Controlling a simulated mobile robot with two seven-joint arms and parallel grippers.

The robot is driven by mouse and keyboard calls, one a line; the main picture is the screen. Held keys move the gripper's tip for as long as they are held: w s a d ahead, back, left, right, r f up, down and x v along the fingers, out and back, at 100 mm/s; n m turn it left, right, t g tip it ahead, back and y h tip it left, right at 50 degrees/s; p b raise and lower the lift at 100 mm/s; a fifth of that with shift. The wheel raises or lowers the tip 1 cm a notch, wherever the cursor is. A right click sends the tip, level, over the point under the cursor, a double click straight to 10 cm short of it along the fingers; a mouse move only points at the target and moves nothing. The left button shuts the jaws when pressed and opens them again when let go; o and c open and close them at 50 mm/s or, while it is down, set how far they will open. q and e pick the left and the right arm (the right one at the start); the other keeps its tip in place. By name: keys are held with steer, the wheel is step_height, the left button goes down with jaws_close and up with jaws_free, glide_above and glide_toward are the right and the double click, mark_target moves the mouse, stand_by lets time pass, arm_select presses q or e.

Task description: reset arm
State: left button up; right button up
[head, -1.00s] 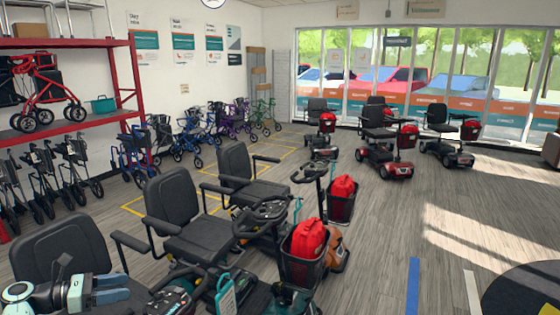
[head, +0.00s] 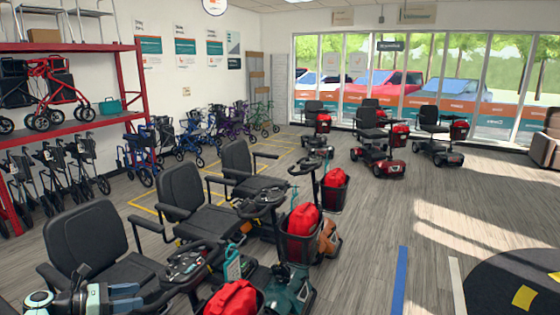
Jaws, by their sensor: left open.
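My left gripper (head: 118,297) shows at the bottom left edge of the head view, with its pale blue body and dark fingers partly cut off by the frame. It is open, and I see nothing held in it. It appears in front of the nearest scooter's black seat (head: 87,240); I cannot tell the gap between them. My right gripper is not in view.
A row of scooters with black seats and red bags (head: 304,221) in baskets fills the near left and middle. A red shelf rack (head: 75,128) stands at the left. More scooters (head: 372,150) stand near the windows.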

arm_select(q)
steer(key=d+f+m+g+y, duration=0.2)
steer(key=d+f, duration=0.4)
steer(key=f, duration=0.6)
steer(key=d+f+m+g+y, duration=0.15)
steer(key=d+f, duration=0.35)
steer(key=f, duration=0.8)
steer(key=s+d+f+m+g+y, duration=0.3)
steer(key=s+d+f+m, duration=0.2)
steer(key=s+d+f, duration=0.45)
steer(key=s+d+f+m, duration=0.1)
steer(key=s+m, duration=0.3)
steer(key=s, duration=0.4)
steer(key=s+d+f+m+g+y, duration=0.1)
steer(key=s+d+m, duration=0.3)
steer(key=s, duration=0.5)
steer(key=s+d+f+m+y, duration=0.1)
steer(key=s+d+f+m, duration=0.1)
steer(key=s+m, duration=0.3)
steer(key=s+d, duration=0.1)
steer(key=s, duration=0.3)
steer(key=shift+s+d+f+m, duration=0.15)
steer(key=shift+s+f+m, duration=0.05)
steer(key=shift+f+m, duration=0.15)
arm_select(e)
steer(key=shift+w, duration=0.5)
arm_select(q)
steer(key=shift+g, duration=0.25)
